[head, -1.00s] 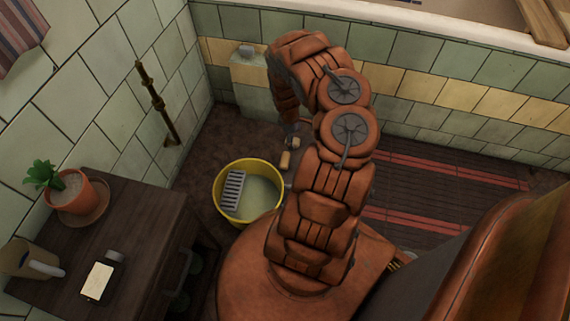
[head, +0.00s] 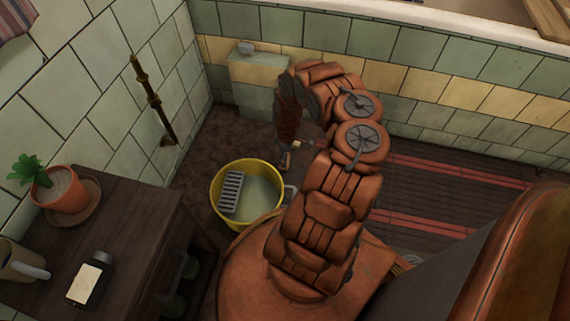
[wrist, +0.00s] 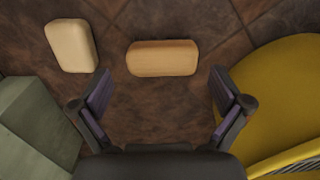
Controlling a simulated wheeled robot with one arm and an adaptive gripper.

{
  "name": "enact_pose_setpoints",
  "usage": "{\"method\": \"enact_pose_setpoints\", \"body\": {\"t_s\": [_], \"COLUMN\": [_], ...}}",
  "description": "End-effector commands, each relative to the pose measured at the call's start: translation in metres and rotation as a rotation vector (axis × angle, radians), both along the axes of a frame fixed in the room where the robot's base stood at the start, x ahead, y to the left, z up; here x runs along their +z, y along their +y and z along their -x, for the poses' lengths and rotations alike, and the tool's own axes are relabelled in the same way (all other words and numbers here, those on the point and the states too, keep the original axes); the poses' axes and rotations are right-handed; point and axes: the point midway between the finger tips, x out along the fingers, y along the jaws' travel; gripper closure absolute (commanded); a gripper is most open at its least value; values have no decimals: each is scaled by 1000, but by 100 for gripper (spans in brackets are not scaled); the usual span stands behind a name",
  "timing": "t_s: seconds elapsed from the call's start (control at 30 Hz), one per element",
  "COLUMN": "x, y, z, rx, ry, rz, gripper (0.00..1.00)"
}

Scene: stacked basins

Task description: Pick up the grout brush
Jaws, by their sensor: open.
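The likely grout brush, a rounded wooden block (wrist: 162,58), lies on the brown floor in the wrist view. No bristles show, so I cannot be sure of it. My gripper (wrist: 160,76) is open and empty, its two fingers apart on either side, a little nearer the bottom of the picture than the block. It is not touching the block as far as I can see. In the head view my arm reaches down near the wall, and the block is small and partly covered by the gripper.
A cream block (wrist: 72,45) lies left of the wooden one. A yellow basin (head: 217,207) with a grey slatted piece (head: 231,191) stands close by. A tiled ledge (head: 259,70) is behind. A dark cabinet (head: 130,240) bears a potted plant (head: 62,190).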

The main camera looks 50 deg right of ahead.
Motion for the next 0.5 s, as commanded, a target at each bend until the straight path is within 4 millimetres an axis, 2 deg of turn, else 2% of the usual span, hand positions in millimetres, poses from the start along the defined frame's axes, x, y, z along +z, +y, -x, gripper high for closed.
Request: {"method": "enact_pose_setpoints", "body": {"t_s": [0.03,0.3,0.5], "x": [-9,-40,-44], "y": [0,1,1], "z": [1,3,3], "rx": [0,-1,-1], "ry": [1,1,1], "rz": [-1,-1,-1], "gripper": [0,0,0]}}
